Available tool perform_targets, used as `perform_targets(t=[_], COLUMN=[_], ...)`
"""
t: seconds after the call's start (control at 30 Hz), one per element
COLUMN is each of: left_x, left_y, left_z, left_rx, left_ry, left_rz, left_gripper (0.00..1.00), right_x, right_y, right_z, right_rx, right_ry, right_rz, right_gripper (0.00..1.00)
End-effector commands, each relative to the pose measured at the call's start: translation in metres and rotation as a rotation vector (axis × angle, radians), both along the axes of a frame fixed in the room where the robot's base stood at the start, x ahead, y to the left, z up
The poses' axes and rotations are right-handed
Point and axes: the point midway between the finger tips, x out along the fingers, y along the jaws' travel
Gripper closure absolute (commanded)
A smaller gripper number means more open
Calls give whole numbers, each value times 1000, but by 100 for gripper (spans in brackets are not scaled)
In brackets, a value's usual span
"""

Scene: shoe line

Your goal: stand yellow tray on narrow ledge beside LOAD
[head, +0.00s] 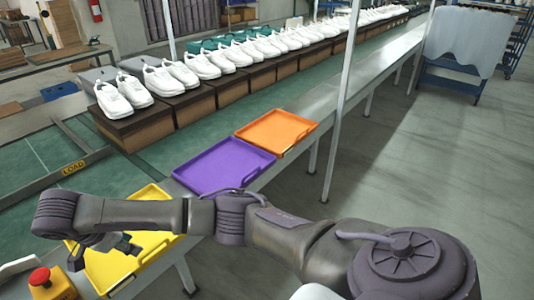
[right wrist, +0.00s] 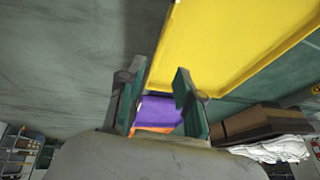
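The yellow tray (head: 158,194) lies at the lower left of the head view, in line with the ledge (head: 325,130) beside the belt. The yellow LOAD label (head: 73,168) is just up and left of it. My right gripper (head: 118,247) is over the tray, and my arm hides part of the tray's middle. In the right wrist view the fingers (right wrist: 158,100) are apart, with the tray's edge and corner (right wrist: 235,45) close to them. Whether they touch it I cannot tell. My left gripper is not in view.
A purple tray (head: 222,164) and an orange tray (head: 277,131) lie farther along the ledge. White shoes (head: 203,65) stand on brown boxes along the green belt. A red button (head: 40,277) on a yellow box is at the lower left. A thin post (head: 343,100) rises beside the ledge.

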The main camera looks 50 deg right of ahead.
Motion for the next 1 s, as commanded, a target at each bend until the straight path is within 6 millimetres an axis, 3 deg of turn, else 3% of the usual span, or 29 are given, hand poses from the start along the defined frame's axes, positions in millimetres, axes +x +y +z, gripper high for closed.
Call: perform_targets(t=[0.17, 0.33, 0.43, 0.6, 0.77, 1.0], left_x=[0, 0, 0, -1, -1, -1], left_y=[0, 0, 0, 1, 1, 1], left_z=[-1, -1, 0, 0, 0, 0], left_rx=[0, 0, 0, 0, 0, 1], left_ry=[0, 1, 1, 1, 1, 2], left_rz=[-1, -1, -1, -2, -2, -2], left_gripper=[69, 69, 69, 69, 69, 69], right_x=[-3, -14, -20, -25, -23, -23], right_y=[15, 80, 113, 141, 137, 96], right_z=[-12, -42, -42, -31, -43, -142], right_rx=[49, 257, 347, 390, 333, 194], right_ry=[0, -77, -191, -404, -545, -495], right_rz=[92, 497, 733, 1001, 1141, 1224], right_gripper=[65, 65, 65, 65, 65, 65])
